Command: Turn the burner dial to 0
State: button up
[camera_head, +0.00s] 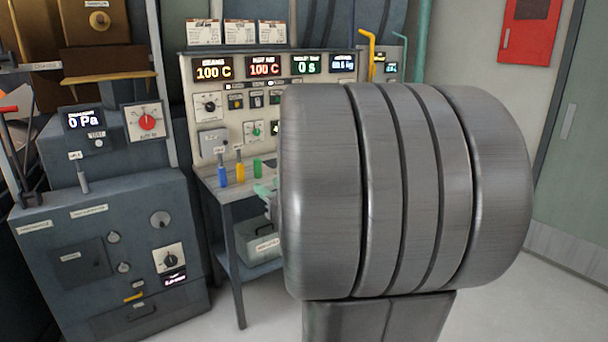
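Several dials are in view, and their labels are too small to read, so I cannot tell for sure which is the burner dial. A black dial (169,260) on a white plate sits low on the grey cabinet at left, above a small lit display. A red dial (147,122) on a white plate sits higher. A black dial (208,104) is on the cream console. My large metal arm link fills the centre and right. A small pale green and grey part at its left edge may be my gripper (266,194); most of it is hidden.
The cream console (222,143) has displays reading 100 C, 100 C and 0 s. Its desk holds blue, yellow and green items. The grey cabinet (60,215) stands at left, with a 0 Pa display (84,119) above. Light floor shows in front; a green door (575,150) is at right.

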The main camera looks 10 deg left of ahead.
aim_at(210, 106)
jog(key=i+j+u, duration=0.4)
jog(key=i, duration=0.35)
jog(key=i+u, duration=0.4)
jog(key=i, duration=0.3)
jog(key=i+j+z, duration=0.95)
jog(key=i+j, duration=0.2)
jog(key=j, duration=0.1)
